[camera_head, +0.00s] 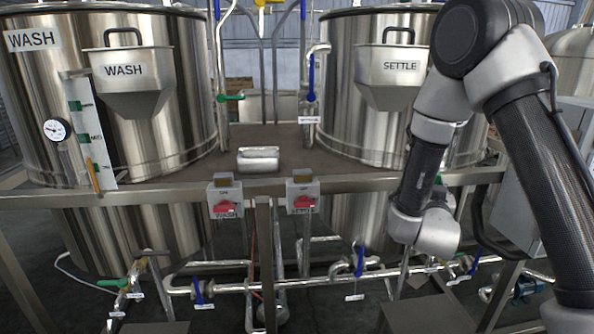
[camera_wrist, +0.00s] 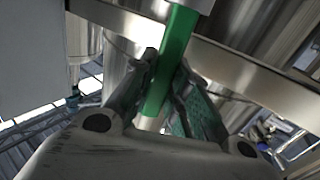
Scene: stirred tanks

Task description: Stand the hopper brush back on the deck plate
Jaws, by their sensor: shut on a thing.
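In the wrist view my gripper (camera_wrist: 164,78) is shut on a green bar, which I take to be the handle of the hopper brush (camera_wrist: 180,58). The bar runs up and slightly right between the fingers. Its upper end meets a pale grey part at the top edge, and the rest of the brush is out of frame. In the head view my arm bends down at the right, in front of the SETTLE tank, and my fingers and the brush cannot be made out. The brown deck plate (camera_head: 290,138) lies between the two tanks.
A metal container (camera_head: 258,158) sits near the deck's front edge. A steel rail (camera_head: 150,193) runs along the front, with two red-switch boxes (camera_head: 225,197) (camera_head: 303,193). WASH (camera_head: 130,75) and SETTLE (camera_head: 392,75) hoppers hang on the tanks. Pipes with valves run below. Bare deck shows behind the container.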

